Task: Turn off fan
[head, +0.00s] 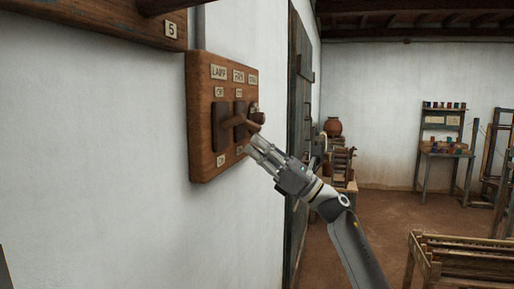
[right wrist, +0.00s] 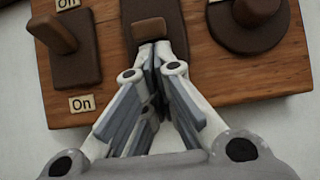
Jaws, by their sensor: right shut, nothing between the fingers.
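A wooden switch board (head: 201,130) hangs on the white wall, with small labels along its top. The left one reads LAMP, the middle one seems to read FAN, and the right one is not legible. The middle switch lever (right wrist: 150,28) stands out from its dark plate in the right wrist view. My right gripper (head: 257,142) is shut and empty, in front of the board's lower right. In the right wrist view its fingertips (right wrist: 156,52) are just below the middle lever; I cannot tell whether they touch it. My left gripper is not in view.
A lever switch (right wrist: 58,35) is left of the middle one, with an On label below it. A round knob (right wrist: 250,12) is on the right. A dark door (head: 299,120) stands beyond the board. A wooden frame (head: 462,258) is at lower right.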

